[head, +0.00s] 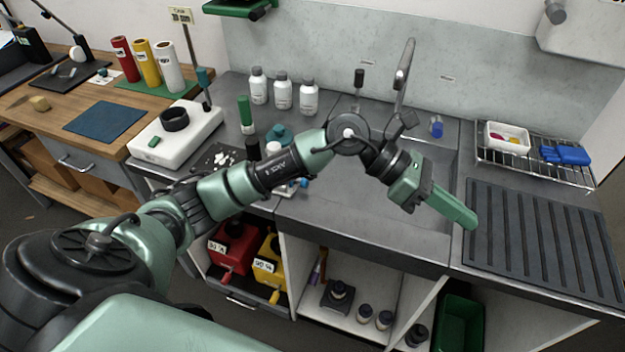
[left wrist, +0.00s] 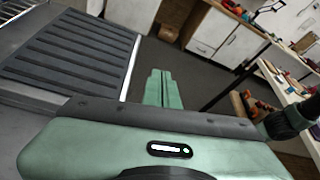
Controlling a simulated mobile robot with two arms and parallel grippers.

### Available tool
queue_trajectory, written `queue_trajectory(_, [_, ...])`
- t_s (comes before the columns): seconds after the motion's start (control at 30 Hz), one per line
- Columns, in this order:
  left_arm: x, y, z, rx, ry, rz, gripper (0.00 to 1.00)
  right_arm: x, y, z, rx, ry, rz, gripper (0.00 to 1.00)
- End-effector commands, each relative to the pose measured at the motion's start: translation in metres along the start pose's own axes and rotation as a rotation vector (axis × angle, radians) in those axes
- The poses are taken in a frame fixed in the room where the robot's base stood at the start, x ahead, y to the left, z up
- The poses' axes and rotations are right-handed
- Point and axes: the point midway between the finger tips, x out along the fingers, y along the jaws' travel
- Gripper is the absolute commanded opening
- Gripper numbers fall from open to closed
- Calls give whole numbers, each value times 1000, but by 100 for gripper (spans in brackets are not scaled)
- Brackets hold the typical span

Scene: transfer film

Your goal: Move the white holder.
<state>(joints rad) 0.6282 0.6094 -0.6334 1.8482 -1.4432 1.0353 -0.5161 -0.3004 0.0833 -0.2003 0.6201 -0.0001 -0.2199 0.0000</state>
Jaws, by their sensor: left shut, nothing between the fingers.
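No thing is clearly marked as the white holder. A small white open container (head: 507,137) with coloured bits inside sits on the wire rack at the right back. A larger flat white unit (head: 178,130) carrying a black ring stands on the left of the counter. My left gripper (head: 470,220) is over the front right of the sink, beside the ribbed drainboard, apart from both white things. Its fingers are together and empty; they also show in the left wrist view (left wrist: 159,74). My right gripper is not in view.
The tap (head: 403,65) rises behind the sink. White bottles (head: 282,92) stand at the back of the counter. Blue items (head: 566,155) lie on the wire rack (head: 530,169). The dark ribbed drainboard (head: 545,240) is bare. My left arm crosses above the counter.

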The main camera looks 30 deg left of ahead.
Motion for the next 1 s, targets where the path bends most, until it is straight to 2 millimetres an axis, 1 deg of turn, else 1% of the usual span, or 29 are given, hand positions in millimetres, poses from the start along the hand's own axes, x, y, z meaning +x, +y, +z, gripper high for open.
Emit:
queue_trajectory(0.03, [-18, 22, -23, 81, 179, 42, 0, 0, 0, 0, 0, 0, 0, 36])
queue_trajectory(0.07, [-32, 34, -39, 120, 290, 64, 0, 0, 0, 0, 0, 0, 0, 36])
queue_trajectory(0.1, [-54, 50, -58, 159, 434, 93, 0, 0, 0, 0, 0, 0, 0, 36])
queue_trajectory(0.17, [-93, 70, -80, 191, 632, 135, 0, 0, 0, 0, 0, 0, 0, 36])
queue_trajectory(0.2, [-120, 81, -90, 198, 750, 160, 0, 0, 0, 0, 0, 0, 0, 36])
queue_trajectory(0.3, [-181, 98, -105, 183, 979, 211, 0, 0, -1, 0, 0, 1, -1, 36])
queue_trajectory(0.4, [-222, 103, -110, 154, 1115, 241, 0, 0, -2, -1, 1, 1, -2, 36])
queue_trajectory(0.43, [-229, 103, -111, 147, 1140, 245, 0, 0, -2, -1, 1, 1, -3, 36])
queue_trajectory(0.5, [-239, 104, -113, 137, 1174, 250, 0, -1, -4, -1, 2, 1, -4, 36])
queue_trajectory(0.53, [-240, 104, -114, 135, 1180, 250, 0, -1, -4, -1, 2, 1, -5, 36])
queue_trajectory(0.67, [-235, 107, -127, 132, 1182, 247, 0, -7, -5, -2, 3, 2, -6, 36])
queue_trajectory(0.77, [-228, 111, -143, 130, 1181, 245, 0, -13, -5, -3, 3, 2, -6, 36])
queue_trajectory(1.0, [-209, 124, -189, 131, 1179, 244, 0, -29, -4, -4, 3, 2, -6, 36])
